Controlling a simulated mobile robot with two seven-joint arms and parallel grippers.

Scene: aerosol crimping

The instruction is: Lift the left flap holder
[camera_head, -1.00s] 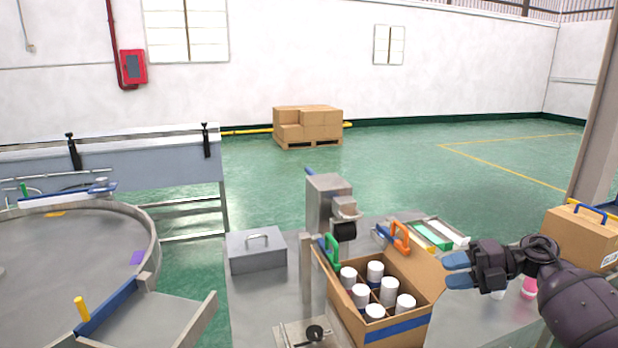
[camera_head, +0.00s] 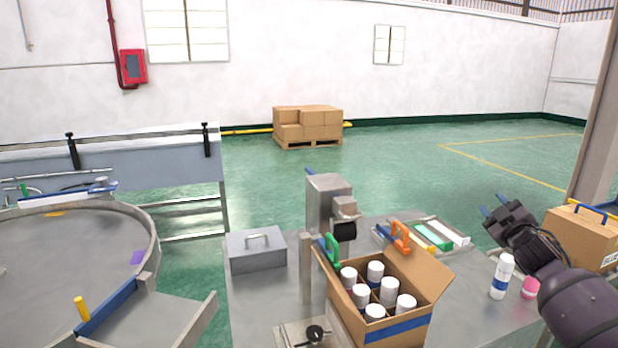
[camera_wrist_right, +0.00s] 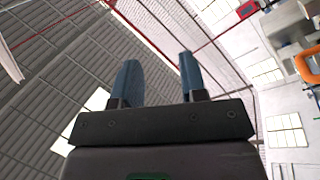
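An open cardboard box (camera_head: 387,336) with white-capped cans (camera_head: 361,294) stands on the metal table. A green flap holder (camera_head: 331,251) is at its left flap, and an orange flap holder (camera_head: 400,238) is at its back edge. The orange holder also shows at the right edge of the right wrist view (camera_wrist_right: 307,65). My right gripper (camera_head: 493,204) is raised to the right of the box, apart from both holders. Its blue fingers are spread with nothing between them in the right wrist view (camera_wrist_right: 160,80). My left gripper is out of view.
A crimping machine (camera_head: 328,196) stands behind the box, with a grey lidded case (camera_head: 256,252) to its left. A white can (camera_head: 502,277), a pink item (camera_head: 530,287) and a closed carton (camera_head: 580,240) are near my right arm. A tray (camera_head: 432,236) lies behind the box.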

